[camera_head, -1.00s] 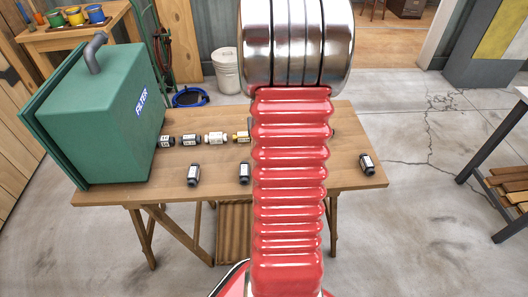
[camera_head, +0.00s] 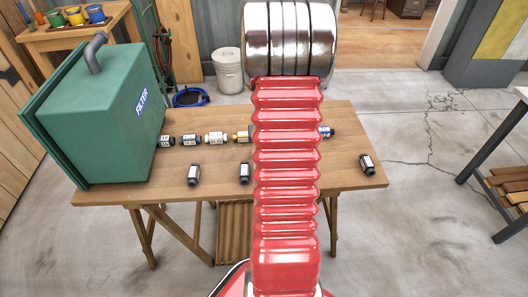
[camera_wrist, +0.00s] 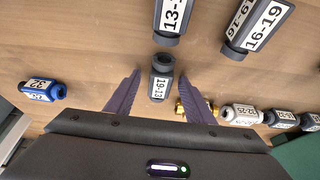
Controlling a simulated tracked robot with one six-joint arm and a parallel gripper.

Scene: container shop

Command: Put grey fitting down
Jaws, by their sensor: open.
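A grey fitting (camera_wrist: 161,84) with a white label reading 19-13 lies between my gripper's (camera_wrist: 160,90) two spread fingers in the wrist view. The gripper is open, with a gap showing on each side of the fitting. The fitting appears to rest on the wooden table (camera_head: 290,193). In the head view my arm hides both the gripper and this fitting.
A blue fitting (camera_wrist: 42,90) lies left of the grey one in the wrist view. A brass fitting (camera_wrist: 188,108) is close by the right finger, then a white fitting (camera_wrist: 242,114). Dark labelled fittings (camera_wrist: 258,24) lie beyond. A green filter box (camera_head: 100,120) fills the table's left end.

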